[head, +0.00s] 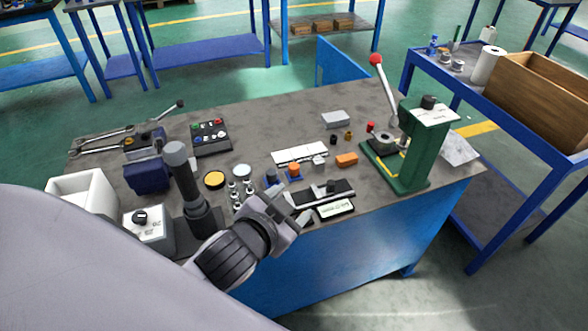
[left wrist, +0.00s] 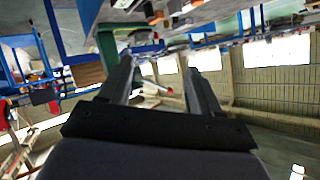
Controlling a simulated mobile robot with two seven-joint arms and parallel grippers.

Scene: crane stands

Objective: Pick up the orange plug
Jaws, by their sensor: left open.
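An orange piece (head: 294,169) with a blue lower part stands near the middle of the table. A separate orange block (head: 347,159) lies to its right on the bare top. I cannot tell for sure which of the two is the orange plug. My left gripper (head: 297,207) is open and empty, close to the front edge, nearer to me than both orange pieces and apart from them. The left wrist view shows its two spread fingers (left wrist: 160,85) with nothing between them; the picture is tilted and looks across the room. My right gripper is not in view.
A green press (head: 412,150) with a red-knobbed lever stands at the right. A dark upright cylinder (head: 190,185), a white-topped box (head: 147,228) and a white bin (head: 85,190) stand left. Small metal parts (head: 238,190) sit near the gripper.

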